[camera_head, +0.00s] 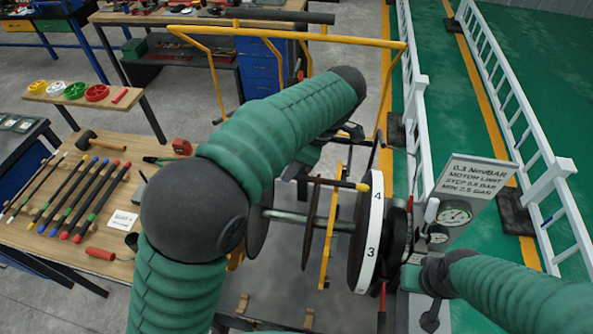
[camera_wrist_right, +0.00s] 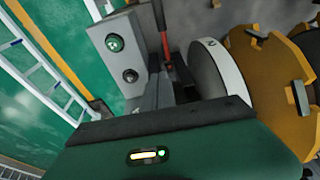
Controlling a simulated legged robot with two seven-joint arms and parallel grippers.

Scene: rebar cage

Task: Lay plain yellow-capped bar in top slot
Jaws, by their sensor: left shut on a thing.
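The plain dark bar with a yellow cap (camera_head: 362,187) lies nearly level across the top of the wheel cage in the head view. Its capped end is by the white-rimmed disc marked 3 and 4 (camera_head: 370,235); I cannot tell whether it sits in the slot. My left gripper (camera_head: 347,134) is above it, shut on the bar, with its fingers partly hidden by my arm. My right gripper (camera_head: 430,285) is low by the gauge panel, its fingers unclear. The wrist view shows the white-rimmed disc (camera_wrist_right: 219,70) beside a notched yellow-brown disc (camera_wrist_right: 268,80).
A wooden table (camera_head: 150,160) at left carries several colour-capped bars (camera_head: 75,195). A gauge panel (camera_head: 465,190) stands right of the cage. A yellow frame (camera_head: 300,38) rises behind my left arm. White railings (camera_head: 420,125) border the green floor.

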